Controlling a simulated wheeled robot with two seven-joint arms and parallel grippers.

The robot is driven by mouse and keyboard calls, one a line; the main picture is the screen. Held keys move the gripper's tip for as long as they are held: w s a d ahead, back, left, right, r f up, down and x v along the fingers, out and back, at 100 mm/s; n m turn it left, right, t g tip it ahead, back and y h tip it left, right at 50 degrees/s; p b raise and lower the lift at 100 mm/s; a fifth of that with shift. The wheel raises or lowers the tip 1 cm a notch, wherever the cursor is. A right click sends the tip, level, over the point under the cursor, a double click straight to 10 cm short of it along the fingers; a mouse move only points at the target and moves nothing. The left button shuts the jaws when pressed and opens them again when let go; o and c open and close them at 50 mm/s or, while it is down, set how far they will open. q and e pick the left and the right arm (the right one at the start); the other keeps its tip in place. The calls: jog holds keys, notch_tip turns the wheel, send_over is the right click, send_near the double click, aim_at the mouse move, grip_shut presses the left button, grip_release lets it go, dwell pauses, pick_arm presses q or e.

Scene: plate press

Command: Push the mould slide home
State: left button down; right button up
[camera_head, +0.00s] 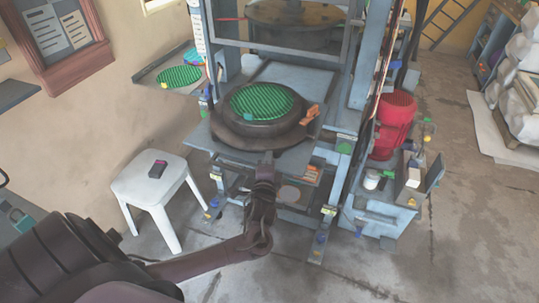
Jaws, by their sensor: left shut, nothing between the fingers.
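The mould slide (289,158) is a flat grey plate at the front of the blue-grey press frame (357,82). A round dark mould (243,134) sits on it, with a green ribbed disc (262,101) in its middle. An orange piece (310,114) stands at the mould's right side. My left gripper (267,160) is shut and empty at the front edge of the mould and slide; I cannot tell if it touches. My right gripper is not in view.
A side shelf holds another green disc (179,76). A red motor (393,122) and a cluttered blue cabinet (385,212) stand at right. The floor at far right is open.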

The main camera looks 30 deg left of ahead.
pick_arm(q)
jog(key=shift+x, duration=0.8)
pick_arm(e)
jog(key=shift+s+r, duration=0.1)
pick_arm(q)
jog(key=shift+w, duration=0.1)
